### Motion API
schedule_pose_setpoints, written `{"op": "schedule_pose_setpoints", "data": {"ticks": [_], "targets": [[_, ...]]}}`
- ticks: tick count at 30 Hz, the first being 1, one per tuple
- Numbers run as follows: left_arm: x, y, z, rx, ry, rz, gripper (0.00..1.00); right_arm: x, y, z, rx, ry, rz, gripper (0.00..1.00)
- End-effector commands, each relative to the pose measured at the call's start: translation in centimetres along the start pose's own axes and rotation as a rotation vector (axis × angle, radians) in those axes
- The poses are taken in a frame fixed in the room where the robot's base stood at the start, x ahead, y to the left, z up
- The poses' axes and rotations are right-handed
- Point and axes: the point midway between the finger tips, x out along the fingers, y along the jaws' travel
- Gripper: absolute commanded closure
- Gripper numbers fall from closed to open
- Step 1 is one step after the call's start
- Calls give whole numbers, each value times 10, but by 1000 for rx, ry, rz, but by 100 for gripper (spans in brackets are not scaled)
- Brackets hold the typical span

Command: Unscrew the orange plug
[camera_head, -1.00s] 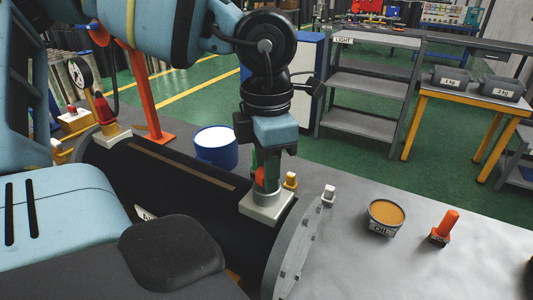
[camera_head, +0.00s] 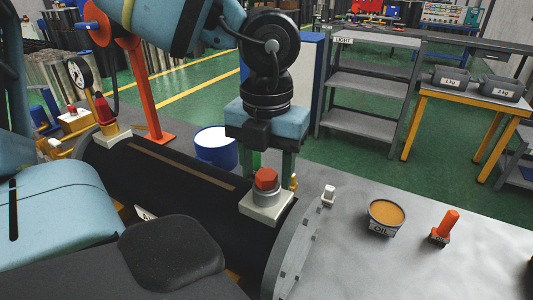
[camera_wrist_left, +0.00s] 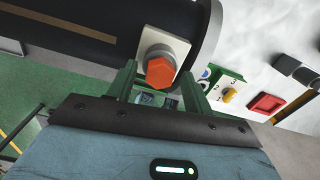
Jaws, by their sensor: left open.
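The orange plug (camera_head: 266,178) has a hexagonal head and sits upright in a grey collar on a pale square flange (camera_head: 268,205), on top of the dark cylinder (camera_head: 170,180). My left gripper (camera_head: 273,172) is open, with its green fingers behind the plug in the head view. In the left wrist view, the orange plug (camera_wrist_left: 160,72) shows just beyond the fingertips, near the gap of the left gripper (camera_wrist_left: 165,78). I cannot tell whether a finger touches it. My right gripper is not in view.
On the grey table are a cup of orange oil (camera_head: 386,215), a standing orange piece (camera_head: 446,226) and a small white-topped fitting (camera_head: 328,194). A red bottle-shaped fitting (camera_head: 104,108) and a gauge (camera_head: 79,73) stand at the cylinder's far end.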

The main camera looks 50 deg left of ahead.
Motion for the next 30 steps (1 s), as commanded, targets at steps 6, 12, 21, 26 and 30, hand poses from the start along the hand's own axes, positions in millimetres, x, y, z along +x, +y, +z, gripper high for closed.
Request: {"op": "schedule_pose_setpoints", "data": {"ticks": [6,12,21,26,30], "targets": [[-12,0,0,1,-2,-1,49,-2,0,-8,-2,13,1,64],[-26,0,0,1,-4,-1,49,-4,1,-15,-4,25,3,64],[-47,0,0,2,-3,0,49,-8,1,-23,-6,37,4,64],[-57,0,0,1,-3,-1,49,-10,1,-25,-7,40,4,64],[-60,0,0,1,-1,0,49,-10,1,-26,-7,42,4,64]]}}
